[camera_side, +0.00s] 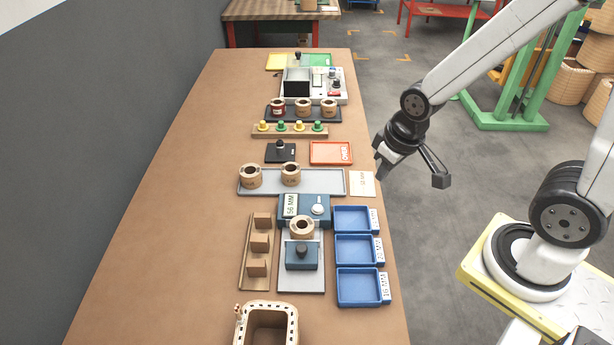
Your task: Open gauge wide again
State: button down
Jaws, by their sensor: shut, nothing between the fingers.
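The gauge has a fixed blue block (319,203) with a "56 MM" label and a pale round dial. A sliding blue block (303,262) with a dark knob sits on its grey base plate (302,285). A brown ring-shaped coil (301,233) stands between the two blocks. It is close to both, and I cannot tell whether they touch it. My gripper (381,170) is shut and empty. It is raised in the air to the right of the table, up and right of the gauge.
Three blue trays (338,262) with size labels stand just right of the gauge. A cardboard-coloured rack (250,262) is on its left. A grey tray (325,182) with two coils lies beyond it. A brown open container (240,335) is at the front. The table's left side is clear.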

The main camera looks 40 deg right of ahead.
jog(key=shift+c, duration=2.4)
grip_release()
jog(key=shift+w+a, duration=0.1)
jog(key=shift+a, duration=0.05)
jog(key=shift+o, duration=0.6)
jog(key=shift+w+a+f+n, duration=0.1)
jog(key=shift+w+a+n, duration=0.15)
jog(key=shift+n, duration=0.25)
jog(key=n+g, duration=0.2)
jog(key=n, duration=1.4)
send_near(302, 247)
jog(key=shift+w+d+f, duration=0.15)
jog(key=shift+d+f, duration=0.25)
jog(key=shift+d, duration=0.1)
jog(key=shift+w+a+f+n+g, duration=0.1)
jog(key=shift+a+f+n+g, duration=0.25)
jog(key=shift+a+n, duration=0.2)
jog(key=shift+f, duration=0.1)
jog(key=shift+f, duration=3.8)
